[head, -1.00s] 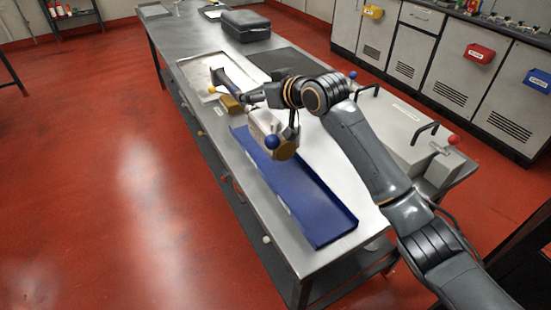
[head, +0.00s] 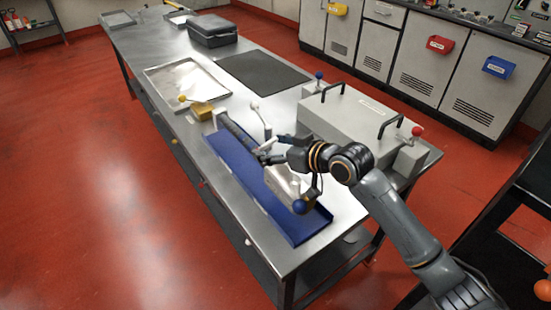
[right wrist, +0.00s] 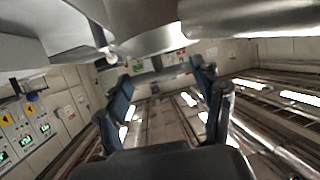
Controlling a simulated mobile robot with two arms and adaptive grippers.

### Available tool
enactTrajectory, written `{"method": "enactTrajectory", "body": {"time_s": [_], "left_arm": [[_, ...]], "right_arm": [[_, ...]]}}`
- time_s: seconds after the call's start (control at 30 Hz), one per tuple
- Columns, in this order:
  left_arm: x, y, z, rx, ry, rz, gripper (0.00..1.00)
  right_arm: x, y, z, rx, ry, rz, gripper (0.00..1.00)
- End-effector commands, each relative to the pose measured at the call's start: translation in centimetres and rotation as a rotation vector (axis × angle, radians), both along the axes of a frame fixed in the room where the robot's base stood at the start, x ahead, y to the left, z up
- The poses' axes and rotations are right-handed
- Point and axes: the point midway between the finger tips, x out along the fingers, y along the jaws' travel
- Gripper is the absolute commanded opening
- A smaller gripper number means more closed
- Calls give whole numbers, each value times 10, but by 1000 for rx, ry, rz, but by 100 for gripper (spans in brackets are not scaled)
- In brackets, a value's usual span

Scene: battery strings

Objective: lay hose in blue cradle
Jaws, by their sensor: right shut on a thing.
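The blue cradle (head: 298,228) is a long open tray along the left edge of the steel bench. The dark grey hose (head: 238,134) lies lengthwise over the cradle's far half; I cannot tell whether it touches the cradle floor. My right gripper (head: 263,154) is over the middle of the cradle, shut on the hose's near end. In the right wrist view my two fingers (right wrist: 165,100) show, but the grip itself is unclear. A pale block (head: 283,184) and a blue ball (head: 300,207) are at the cradle's near half, partly behind my wrist. My left gripper is not in view.
A brass block (head: 201,110) with a yellow ball stands at the cradle's far end. A white lever (head: 262,120) stands beside the hose. A grey box with black handles (head: 345,122) is to the right. A shallow tray (head: 152,74) and black mat (head: 263,72) lie beyond.

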Motion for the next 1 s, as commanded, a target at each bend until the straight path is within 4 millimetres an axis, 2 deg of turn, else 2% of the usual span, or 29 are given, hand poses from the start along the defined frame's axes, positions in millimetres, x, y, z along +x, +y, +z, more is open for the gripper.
{"method": "enactTrajectory", "body": {"time_s": [0.1,0.3,0.67,0.7,0.8,1.0], "left_arm": [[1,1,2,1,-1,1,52],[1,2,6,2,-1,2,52],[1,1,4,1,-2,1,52],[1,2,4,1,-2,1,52],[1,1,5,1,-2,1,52],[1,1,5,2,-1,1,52]], "right_arm": [[-4,-7,-7,3,-3,-2,4],[-3,-6,-32,5,-2,-2,4],[-3,-5,-36,5,-5,-1,4],[-4,-6,-41,-1,3,-2,71],[-4,-6,-41,-1,3,-2,90],[-4,-6,-41,-2,2,-1,90]]}}
